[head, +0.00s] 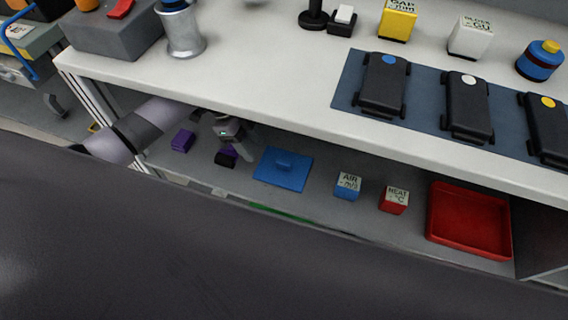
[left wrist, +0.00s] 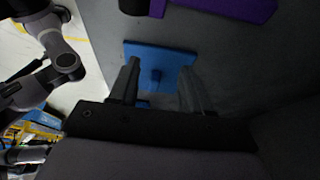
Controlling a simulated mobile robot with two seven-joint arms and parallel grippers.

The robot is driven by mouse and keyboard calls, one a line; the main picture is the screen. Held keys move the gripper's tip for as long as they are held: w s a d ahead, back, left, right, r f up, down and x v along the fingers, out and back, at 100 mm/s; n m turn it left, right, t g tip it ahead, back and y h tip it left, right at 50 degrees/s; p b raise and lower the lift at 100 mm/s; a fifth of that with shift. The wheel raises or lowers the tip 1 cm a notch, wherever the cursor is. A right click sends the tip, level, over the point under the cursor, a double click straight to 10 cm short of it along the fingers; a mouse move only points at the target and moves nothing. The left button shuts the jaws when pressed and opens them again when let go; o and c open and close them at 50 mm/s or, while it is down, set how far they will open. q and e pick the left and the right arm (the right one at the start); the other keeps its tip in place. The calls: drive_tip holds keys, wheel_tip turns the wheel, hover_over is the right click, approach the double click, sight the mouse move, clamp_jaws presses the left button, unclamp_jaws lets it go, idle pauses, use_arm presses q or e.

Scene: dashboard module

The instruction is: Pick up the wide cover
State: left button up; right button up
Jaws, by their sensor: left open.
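The wide cover appears to be the flat blue plate with a small raised grip (head: 283,168), lying on the lower shelf. In the left wrist view the blue plate (left wrist: 174,58) lies ahead of the fingers, with its grip seen between them. My left gripper (head: 229,147) reaches in under the upper tabletop, to the left of the plate and apart from it. In the left wrist view its fingers (left wrist: 158,80) are spread with nothing between them. I cannot make out my right gripper in either view.
A purple block (head: 183,140) and a black and purple piece (head: 225,159) lie near the gripper. A blue cube (head: 347,186), a red cube (head: 394,200) and a red tray (head: 468,222) stand to the right. The white tabletop (head: 270,85) overhangs the shelf.

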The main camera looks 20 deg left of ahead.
sight(283, 161)
use_arm(q)
drive_tip(key=d, duration=0.3)
drive_tip(key=shift+d, duration=0.25)
drive_tip(key=d, duration=0.2)
drive_tip(key=shift+s+d, duration=0.1)
drive_tip(key=shift+d, duration=0.3)
drive_tip(key=shift+b+x, duration=0.3)
drive_tip(key=shift+x, duration=0.9)
drive_tip(key=shift+d+f, duration=0.25)
drive_tip(key=shift+f, duration=0.1)
clamp_jaws()
